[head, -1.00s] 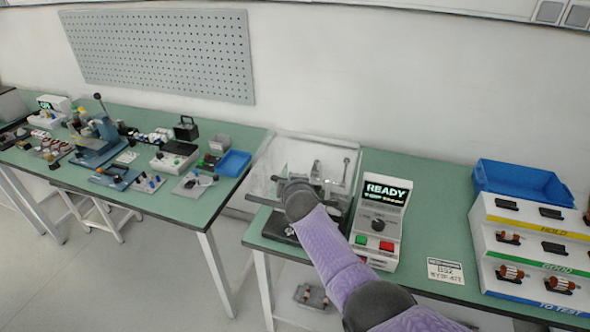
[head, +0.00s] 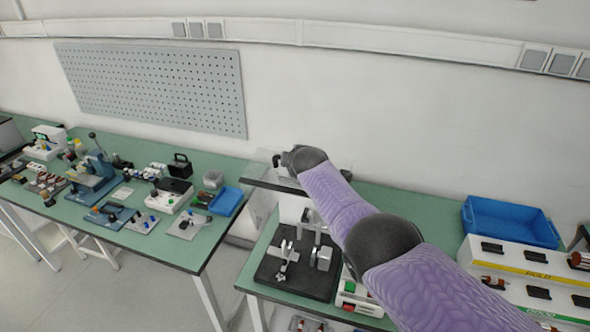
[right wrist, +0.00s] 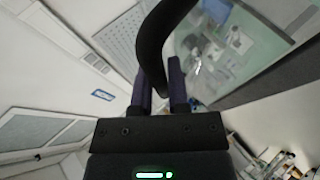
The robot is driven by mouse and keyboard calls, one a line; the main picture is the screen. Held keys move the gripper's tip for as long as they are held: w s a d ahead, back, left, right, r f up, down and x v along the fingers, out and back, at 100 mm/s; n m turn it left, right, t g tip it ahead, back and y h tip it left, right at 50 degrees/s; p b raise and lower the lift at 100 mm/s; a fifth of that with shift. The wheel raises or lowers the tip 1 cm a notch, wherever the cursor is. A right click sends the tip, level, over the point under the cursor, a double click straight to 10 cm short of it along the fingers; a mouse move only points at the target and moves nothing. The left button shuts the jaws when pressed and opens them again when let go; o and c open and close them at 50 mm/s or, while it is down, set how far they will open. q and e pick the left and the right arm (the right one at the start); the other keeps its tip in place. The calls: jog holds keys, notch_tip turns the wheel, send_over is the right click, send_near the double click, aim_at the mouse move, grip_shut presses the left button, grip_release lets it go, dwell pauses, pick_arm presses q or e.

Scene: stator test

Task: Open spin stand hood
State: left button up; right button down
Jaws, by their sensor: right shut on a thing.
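The spin stand (head: 268,272) stands on the green bench with its dark base and metal fixture uncovered. Its clear hood (head: 262,184), with a dark edge, is raised up and back above the stand, partly hidden behind my right arm. My right gripper (head: 281,160) is at the hood's upper edge. In the right wrist view, the fingers of my right gripper (right wrist: 162,82) are shut on a black curved handle (right wrist: 152,45), and the clear hood panel (right wrist: 225,40) shows beside it. My left gripper is in neither current view.
A blue bin (head: 510,222) and a sorting rack (head: 530,262) stand at the right. Another bench with tools and a blue tray (head: 226,202) is at the left.

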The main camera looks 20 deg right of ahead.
jog(key=shift+w+d+r, duration=0.15)
jog(key=shift+w+r, duration=0.05)
dwell(0.3)
jog(key=c, duration=0.6)
grip_release()
jog(key=p+v, duration=0.1)
jog(key=p, duration=0.2)
jog(key=p+v, duration=0.2)
jog(key=p, duration=0.1)
jog(key=shift+r+p, duration=0.4)
jog(key=p+v, duration=0.3)
jog(key=v, duration=0.3)
jog(key=shift+s, duration=0.45)
jog(key=shift+f, duration=0.1)
